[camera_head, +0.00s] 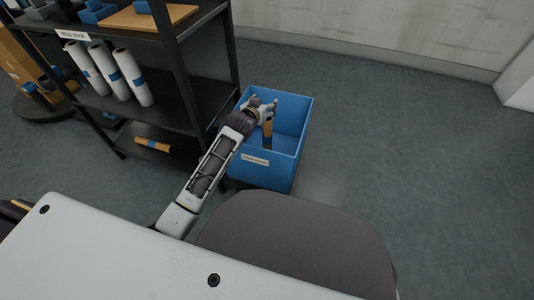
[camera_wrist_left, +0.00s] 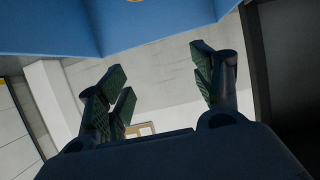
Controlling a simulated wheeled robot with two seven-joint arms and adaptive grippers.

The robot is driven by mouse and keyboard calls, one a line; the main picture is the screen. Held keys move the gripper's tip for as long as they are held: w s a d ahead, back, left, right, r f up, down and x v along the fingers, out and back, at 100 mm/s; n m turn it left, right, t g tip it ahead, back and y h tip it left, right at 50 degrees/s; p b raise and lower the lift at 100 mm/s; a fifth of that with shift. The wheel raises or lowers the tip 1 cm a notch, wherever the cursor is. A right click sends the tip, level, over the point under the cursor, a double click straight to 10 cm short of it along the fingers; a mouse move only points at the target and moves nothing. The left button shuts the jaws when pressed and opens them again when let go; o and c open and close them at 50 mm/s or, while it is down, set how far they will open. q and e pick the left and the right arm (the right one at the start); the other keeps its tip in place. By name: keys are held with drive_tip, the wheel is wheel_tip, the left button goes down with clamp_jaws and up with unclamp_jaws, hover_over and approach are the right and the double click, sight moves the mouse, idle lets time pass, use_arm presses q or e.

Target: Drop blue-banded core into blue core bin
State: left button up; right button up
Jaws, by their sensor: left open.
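The blue core bin (camera_head: 300,128) stands on the floor right of the shelf, with a label on its near side. A brown cardboard core (camera_head: 267,131) stands roughly upright inside it, just below my left gripper; I cannot make out its band. My left gripper (camera_head: 265,105) is over the bin with its fingers apart. In the left wrist view the fingers (camera_wrist_left: 160,82) are spread with nothing between them, and the blue bin wall (camera_wrist_left: 40,28) fills the top. My right gripper is not in view.
A black shelf (camera_head: 190,96) stands close left of the bin. It holds several white rolls with blue bands (camera_head: 129,76) and an orange core (camera_head: 153,146) lower down. The floor (camera_head: 400,130) right of the bin is clear.

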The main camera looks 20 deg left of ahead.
use_arm(q)
drive_tip(key=v, duration=0.7)
idle(0.3)
drive_tip(key=shift+s, duration=0.1)
idle(0.7)
